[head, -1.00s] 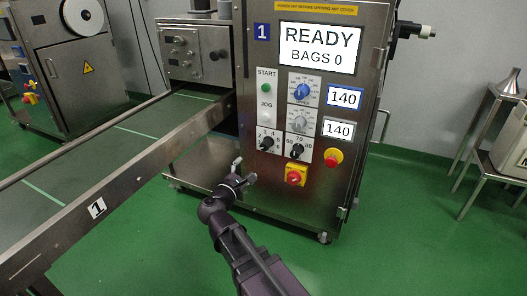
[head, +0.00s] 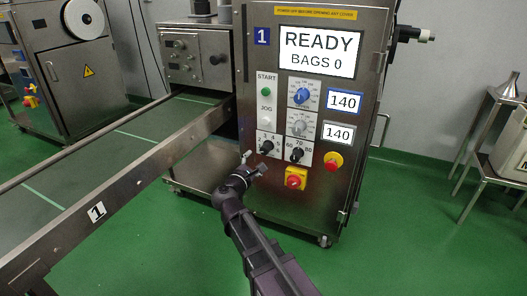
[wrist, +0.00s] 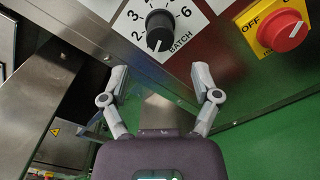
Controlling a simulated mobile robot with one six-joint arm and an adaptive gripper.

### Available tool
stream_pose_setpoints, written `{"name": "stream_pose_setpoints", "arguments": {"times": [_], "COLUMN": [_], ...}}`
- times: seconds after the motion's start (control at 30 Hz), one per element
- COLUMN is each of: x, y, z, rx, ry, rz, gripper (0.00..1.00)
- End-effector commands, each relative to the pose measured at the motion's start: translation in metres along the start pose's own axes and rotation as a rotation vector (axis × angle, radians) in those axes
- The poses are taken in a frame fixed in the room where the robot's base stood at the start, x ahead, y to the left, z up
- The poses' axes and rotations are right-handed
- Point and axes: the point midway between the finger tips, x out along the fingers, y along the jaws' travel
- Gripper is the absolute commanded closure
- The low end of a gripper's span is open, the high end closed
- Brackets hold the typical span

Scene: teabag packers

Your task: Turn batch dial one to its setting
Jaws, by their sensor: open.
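The batch dial (head: 266,147) is a black knob on a white plate, low on the left of machine 1's front panel. In the wrist view the black knob (wrist: 160,30) shows close up, with BATCH printed beside it and numbers 2, 3 and 6 readable around it. A pale pointer mark sits near the knob's lower edge in that view. My gripper (head: 254,163) is open and empty, just below the dial in the head view. In the wrist view my spread fingers (wrist: 160,76) lie below the knob, apart from it, one to each side.
To the dial's right are another black knob (head: 297,154) and a red emergency knob on yellow (head: 295,178), which also shows in the wrist view (wrist: 291,30). A green start button (head: 266,92) is above. The conveyor's side rail (head: 150,166) runs close on the left.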

Motion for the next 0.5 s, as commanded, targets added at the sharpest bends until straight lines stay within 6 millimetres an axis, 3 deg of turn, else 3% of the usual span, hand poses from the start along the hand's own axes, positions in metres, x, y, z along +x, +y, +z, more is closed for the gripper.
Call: {"name": "stream_pose_setpoints", "arguments": {"times": [0.2, 0.5], "x": [0.036, 0.068], "y": [0.001, 0.001], "z": [-0.001, -0.001], "rx": [0.000, 0.000], "ry": [-0.002, 0.000], "rz": [-0.002, 0.000], "gripper": [0.20, 0.20]}}
